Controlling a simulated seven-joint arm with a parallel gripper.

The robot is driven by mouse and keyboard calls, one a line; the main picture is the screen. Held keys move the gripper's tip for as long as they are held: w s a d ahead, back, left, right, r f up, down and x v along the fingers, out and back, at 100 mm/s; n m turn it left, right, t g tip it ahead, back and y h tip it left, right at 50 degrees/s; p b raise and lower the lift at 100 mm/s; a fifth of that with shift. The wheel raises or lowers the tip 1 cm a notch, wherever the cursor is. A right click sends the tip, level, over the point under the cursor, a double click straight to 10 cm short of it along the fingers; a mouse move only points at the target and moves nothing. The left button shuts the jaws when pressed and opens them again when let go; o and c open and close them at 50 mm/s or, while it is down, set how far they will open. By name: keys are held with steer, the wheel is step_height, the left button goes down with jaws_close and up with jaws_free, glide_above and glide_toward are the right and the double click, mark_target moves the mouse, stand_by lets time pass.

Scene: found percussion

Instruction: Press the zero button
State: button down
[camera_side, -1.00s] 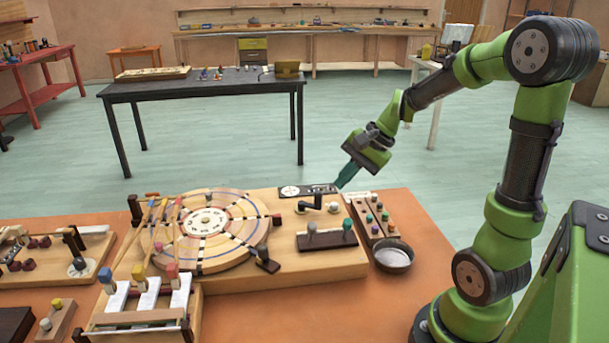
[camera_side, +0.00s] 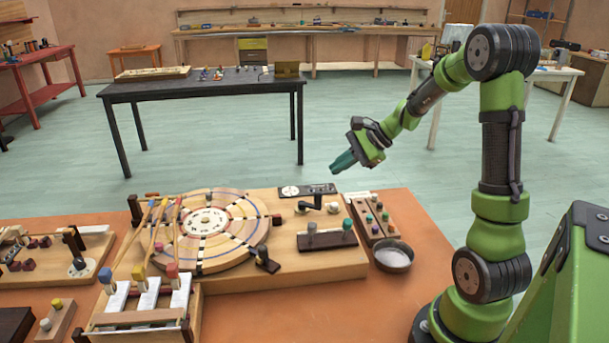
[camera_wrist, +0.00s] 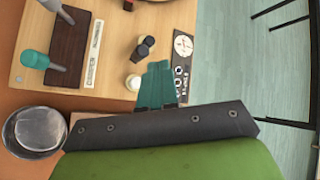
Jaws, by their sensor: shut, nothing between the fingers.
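No button can be read as zero for sure. A dark panel (camera_side: 307,190) with a white dial and small round parts lies at the back edge of the wooden board (camera_side: 345,262). It also shows in the wrist view (camera_wrist: 181,62), partly hidden by my fingers; its print is too small to read. A white knob (camera_wrist: 133,82) stands beside my fingers in the wrist view. My gripper (camera_side: 342,162) has teal fingers, shut and empty, in the air above and behind the board's back right corner. The fingers also show in the wrist view (camera_wrist: 158,85).
A round wheel (camera_side: 165,240) takes up the board's left part. A dark plate (camera_side: 325,241) with grey and teal knobs sits front right. A strip of coloured pegs (camera_side: 372,218) and a metal bowl (camera_side: 393,257) stand right of the board. Orange tabletop (camera_side: 350,310) is clear in front.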

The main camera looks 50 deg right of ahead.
steer(key=shift+f, duration=3.75)
steer(key=shift+f, duration=0.4)
steer(key=shift+f, duration=0.45)
steer(key=shift+r, duration=0.9)
steer(key=shift+r, duration=2.5)
